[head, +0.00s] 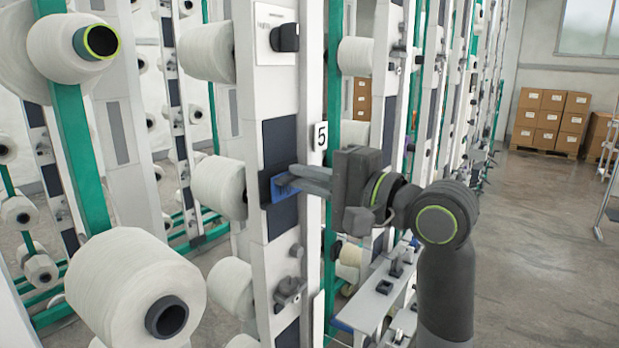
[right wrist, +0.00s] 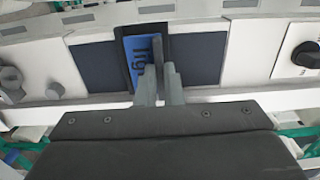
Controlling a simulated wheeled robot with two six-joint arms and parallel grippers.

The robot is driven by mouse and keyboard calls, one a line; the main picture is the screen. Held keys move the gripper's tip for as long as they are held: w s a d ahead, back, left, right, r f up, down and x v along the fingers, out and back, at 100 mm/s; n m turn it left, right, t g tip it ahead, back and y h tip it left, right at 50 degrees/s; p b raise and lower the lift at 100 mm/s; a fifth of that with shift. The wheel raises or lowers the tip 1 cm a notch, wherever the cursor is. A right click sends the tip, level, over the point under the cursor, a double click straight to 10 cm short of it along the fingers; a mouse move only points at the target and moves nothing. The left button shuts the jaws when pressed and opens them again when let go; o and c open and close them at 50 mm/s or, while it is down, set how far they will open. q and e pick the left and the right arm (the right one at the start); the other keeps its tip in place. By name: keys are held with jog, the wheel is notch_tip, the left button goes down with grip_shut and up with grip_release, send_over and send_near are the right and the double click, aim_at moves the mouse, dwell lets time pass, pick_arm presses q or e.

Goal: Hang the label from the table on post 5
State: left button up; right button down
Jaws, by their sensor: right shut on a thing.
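My right gripper (head: 292,183) is shut on the blue label (head: 281,191) and holds it against the front of the white post (head: 257,258) with the number plate 5 (head: 320,136). The label lies over a dark holder (head: 265,186) between two dark panels. In the right wrist view the blue label (right wrist: 137,62), with dark lettering partly covered, sits within the dark holder's outline, and the gripper fingers (right wrist: 158,75) are closed at its right part. I cannot tell whether the label is hooked or only touching. My left gripper is not in view.
Large white yarn cones (head: 135,290) stick out at the left, close to the post. A black knob (head: 285,38) sits above and a small metal fitting (head: 289,288) below on the post.

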jog(key=shift+w+a, duration=0.3)
jog(key=shift+a, duration=0.1)
dwell(0.4)
jog(key=c, duration=1.2)
grip_release()
jog(key=shift+c, duration=0.2)
jog(key=p+v, duration=0.4)
jog(key=v, duration=0.3)
jog(key=shift+p, duration=0.35)
